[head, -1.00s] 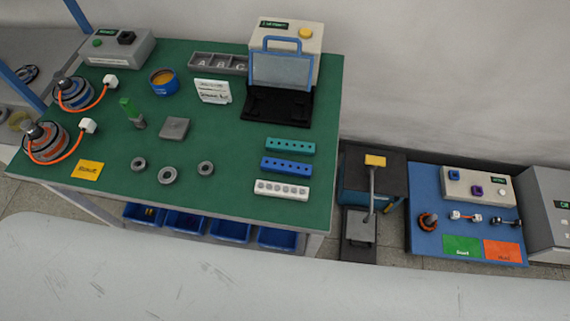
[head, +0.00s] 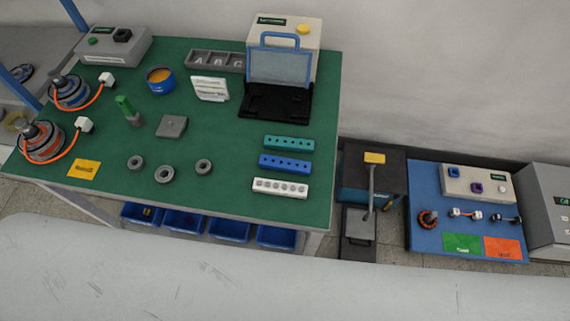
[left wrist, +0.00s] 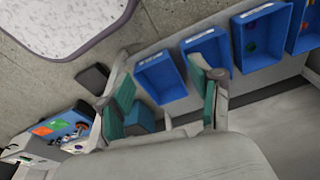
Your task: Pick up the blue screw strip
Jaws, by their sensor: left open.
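The blue screw strip (head: 284,164) lies on the green bench top near its right edge, in the head view. A teal strip (head: 289,143) lies just behind it and a white strip (head: 280,188) just in front, both apart from it. My left gripper (left wrist: 166,112) shows in the left wrist view with its two teal-padded fingers spread wide and nothing between them. It is away from the strip, with the floor and blue bins beyond it. The strip does not show in the wrist view. Neither gripper shows in the head view.
The green bench (head: 225,207) also carries grey rings, a grey block (head: 172,126), a black stand with a clear guard (head: 278,88) and two motors with orange cables. Blue bins (head: 184,222) sit under its front edge. A blue side table (head: 425,239) stands at right.

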